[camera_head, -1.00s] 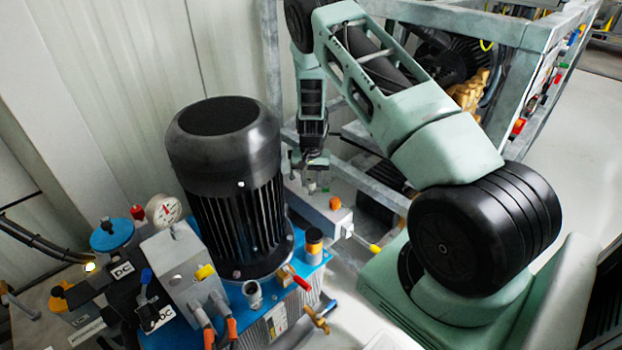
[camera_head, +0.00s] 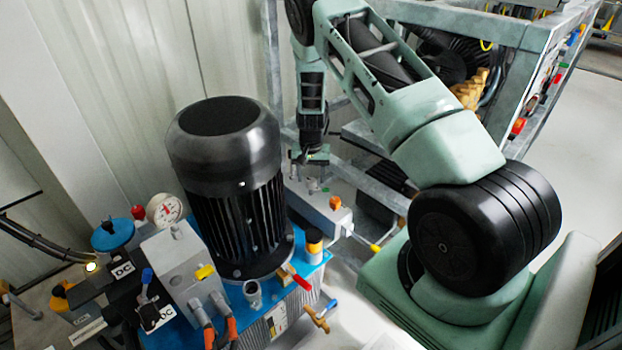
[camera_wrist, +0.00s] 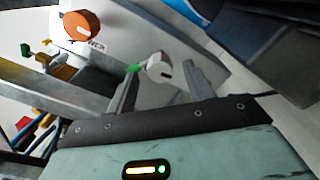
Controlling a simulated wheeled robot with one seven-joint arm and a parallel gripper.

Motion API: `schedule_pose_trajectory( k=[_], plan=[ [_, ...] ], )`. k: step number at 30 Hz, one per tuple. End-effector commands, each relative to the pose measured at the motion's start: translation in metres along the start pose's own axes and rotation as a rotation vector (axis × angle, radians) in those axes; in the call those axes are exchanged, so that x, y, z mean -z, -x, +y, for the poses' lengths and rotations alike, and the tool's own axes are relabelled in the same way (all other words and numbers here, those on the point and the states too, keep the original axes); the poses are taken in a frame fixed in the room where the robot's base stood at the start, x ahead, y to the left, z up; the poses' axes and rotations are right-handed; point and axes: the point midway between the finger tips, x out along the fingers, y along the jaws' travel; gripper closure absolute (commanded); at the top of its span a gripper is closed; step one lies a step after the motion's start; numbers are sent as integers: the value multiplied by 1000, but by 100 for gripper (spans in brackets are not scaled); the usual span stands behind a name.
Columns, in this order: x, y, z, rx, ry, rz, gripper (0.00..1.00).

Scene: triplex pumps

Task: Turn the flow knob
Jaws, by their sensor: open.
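A pale grey round knob (camera_wrist: 158,68) with a dark mark on its face sits on the grey box, with a small green piece beside it. It lies between the fingers of my gripper (camera_wrist: 160,75) in the wrist view. My gripper is open, with one finger on each side of the knob; I cannot tell whether either touches it. In the head view my gripper (camera_head: 310,160) points down over the far end of the grey box (camera_head: 318,212). The knob is small there. An orange knob (camera_wrist: 82,25) with a partly readable label beside it stands to the left in the wrist view.
A large black motor (camera_head: 225,180) stands left of my gripper on a blue base. A grey metal frame (camera_head: 480,30) with machinery is behind and to the right. A yellow-tipped lever (camera_head: 372,247) sticks out from the grey box. A pressure gauge (camera_head: 164,210) is left of the motor.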

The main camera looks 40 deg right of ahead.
Motion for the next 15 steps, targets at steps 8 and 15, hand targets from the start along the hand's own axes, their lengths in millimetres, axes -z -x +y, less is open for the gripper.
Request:
schedule_pose_trajectory(
  k=[8, 15],
  plan=[
    [1, 68, -1, 2, 0, 4, 48],
    [1, 120, 0, 2, -1, 4, 48]
  ],
)
